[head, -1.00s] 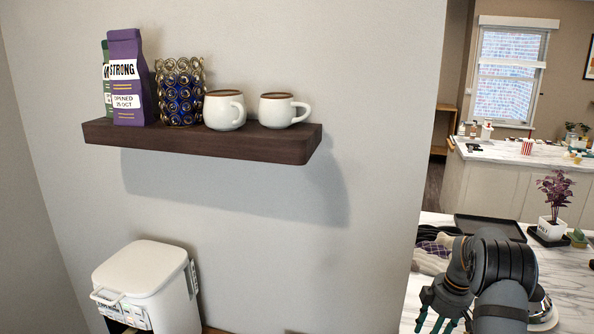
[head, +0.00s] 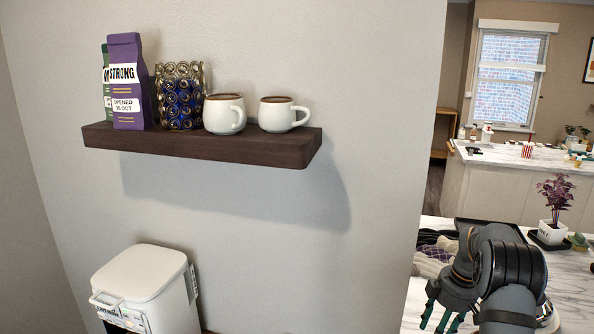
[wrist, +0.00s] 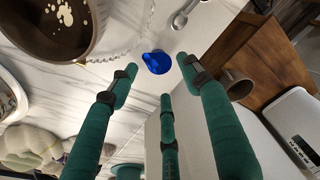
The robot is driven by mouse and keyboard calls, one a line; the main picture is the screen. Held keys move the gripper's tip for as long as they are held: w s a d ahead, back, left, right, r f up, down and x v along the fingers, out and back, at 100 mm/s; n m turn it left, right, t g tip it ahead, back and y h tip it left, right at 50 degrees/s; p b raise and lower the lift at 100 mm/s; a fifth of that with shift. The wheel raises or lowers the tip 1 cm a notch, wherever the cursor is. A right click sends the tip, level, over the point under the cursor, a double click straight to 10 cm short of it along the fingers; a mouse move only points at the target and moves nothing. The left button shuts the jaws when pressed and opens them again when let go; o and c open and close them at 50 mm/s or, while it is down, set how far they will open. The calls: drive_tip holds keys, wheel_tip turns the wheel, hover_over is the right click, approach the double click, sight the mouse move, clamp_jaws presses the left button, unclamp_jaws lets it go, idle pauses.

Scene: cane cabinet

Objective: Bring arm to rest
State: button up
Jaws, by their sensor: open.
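My gripper (head: 443,312) shows at the lower right of the head view, above the marble counter, with its green fingers pointing down. In the wrist view my gripper (wrist: 158,85) has its green fingers spread apart with nothing between them. A small blue object (wrist: 157,62) lies on the white surface beyond the fingertips and apart from them. My arm is bent over the right-hand counter, and its lower part is cut off by the picture's edge.
A dark wall shelf (head: 200,143) holds coffee bags (head: 128,85), a capsule holder (head: 181,100) and two white mugs (head: 224,115). A white bin-like container (head: 148,280) stands below. A potted plant (head: 553,232) stands on the counter. The wrist view shows a brown bowl (wrist: 45,40) and a spoon (wrist: 186,14).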

drive_tip(key=f, duration=0.6)
drive_tip(key=shift+a, duration=0.35)
drive_tip(key=r, duration=0.3)
drive_tip(key=r+b, duration=0.1)
drive_tip(key=shift+d+r, duration=0.4)
drive_tip(key=s+d+r+b, duration=0.2)
drive_tip(key=s+d+r, duration=0.5)
drive_tip(key=s, duration=0.1)
drive_tip(key=w+d+m+p, duration=0.1)
drive_tip(key=d+p, duration=0.2)
drive_tip(key=w+d+m+p, duration=0.1)
drive_tip(key=d+p, duration=0.2)
drive_tip(key=w+d+m+p, duration=0.1)
drive_tip(key=d+m+p, duration=0.1)
drive_tip(key=d+p, duration=0.1)
drive_tip(key=shift+w+d+f+h+p, duration=0.25)
drive_tip(key=shift+w+d+h+p, duration=0.05)
drive_tip(key=shift+w, duration=0.1)
drive_tip(key=d+f+m+h+p, duration=0.1)
drive_tip(key=d+f+m+p, duration=0.3)
drive_tip(key=d+p, duration=0.3)
drive_tip(key=shift+f+t+p, duration=0.15)
drive_tip(key=shift+t+p, duration=0.15)
drive_tip(key=shift+p, duration=0.75)
drive_tip(key=shift+d, duration=0.1)
